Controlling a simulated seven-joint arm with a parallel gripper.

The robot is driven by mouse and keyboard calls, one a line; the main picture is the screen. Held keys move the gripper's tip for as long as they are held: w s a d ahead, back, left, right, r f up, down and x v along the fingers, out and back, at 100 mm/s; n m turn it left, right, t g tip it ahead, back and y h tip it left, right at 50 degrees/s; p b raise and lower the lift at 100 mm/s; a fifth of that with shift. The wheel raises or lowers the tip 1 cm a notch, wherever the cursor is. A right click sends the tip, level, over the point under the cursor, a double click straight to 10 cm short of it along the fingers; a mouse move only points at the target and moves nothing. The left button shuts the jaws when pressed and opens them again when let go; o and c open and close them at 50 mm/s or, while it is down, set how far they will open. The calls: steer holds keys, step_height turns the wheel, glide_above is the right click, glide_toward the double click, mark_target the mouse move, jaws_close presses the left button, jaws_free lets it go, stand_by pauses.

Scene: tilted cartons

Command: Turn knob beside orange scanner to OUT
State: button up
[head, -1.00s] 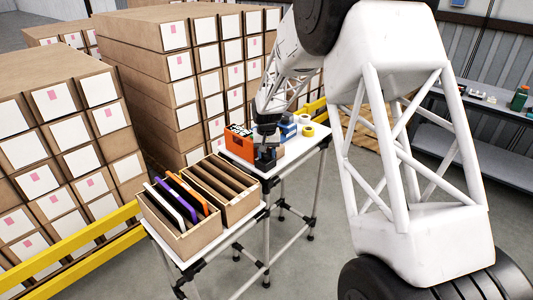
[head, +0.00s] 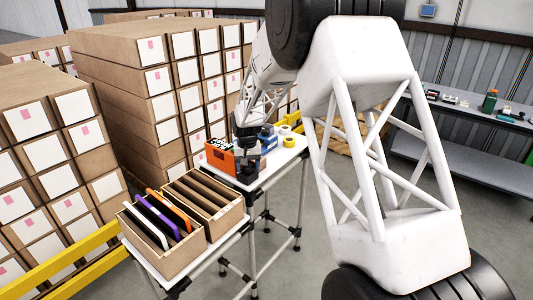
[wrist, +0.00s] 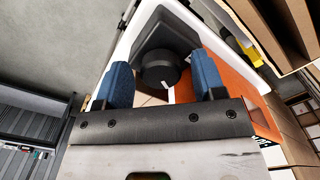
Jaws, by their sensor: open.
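The orange scanner (head: 221,156) stands on the white tabletop in the head view; its orange body (wrist: 238,92) also shows on the right of the wrist view. The dark round knob (wrist: 160,68) sits on a dark grey housing (wrist: 170,32) beside it. A short white mark shows on the knob's lower right edge. I cannot read an OUT label. My gripper (wrist: 161,72) is open, with its blue fingers on either side of the knob in the picture; I cannot tell whether they touch it. In the head view my gripper (head: 247,160) hides the knob.
A carton with tilted folders (head: 165,228) and a slotted carton (head: 207,198) stand in front of the scanner. Yellow tape (head: 289,142) and a blue box (head: 267,142) are close behind my gripper. Stacked cartons (head: 110,95) rise to the left.

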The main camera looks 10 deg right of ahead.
mark_target(249, 167)
steer(key=shift+n, duration=0.3)
steer(key=shift+n, duration=2.5)
steer(key=shift+r, duration=0.4)
step_height(249, 167, up, 8)
steer(key=shift+s+d+f, duration=0.15)
steer(key=shift+f, duration=0.1)
steer(key=s+d+r+m, duration=0.1)
steer(key=s+d+r, duration=0.3)
steer(key=s, duration=0.6)
steer(key=s+d+r+m+t, duration=0.1)
steer(key=s+d+r, duration=0.3)
steer(key=s+r, duration=0.4)
steer(key=shift+s+r, duration=0.25)
steer(key=shift+s, duration=1.05)
steer(key=shift+w+a+f, duration=0.1)
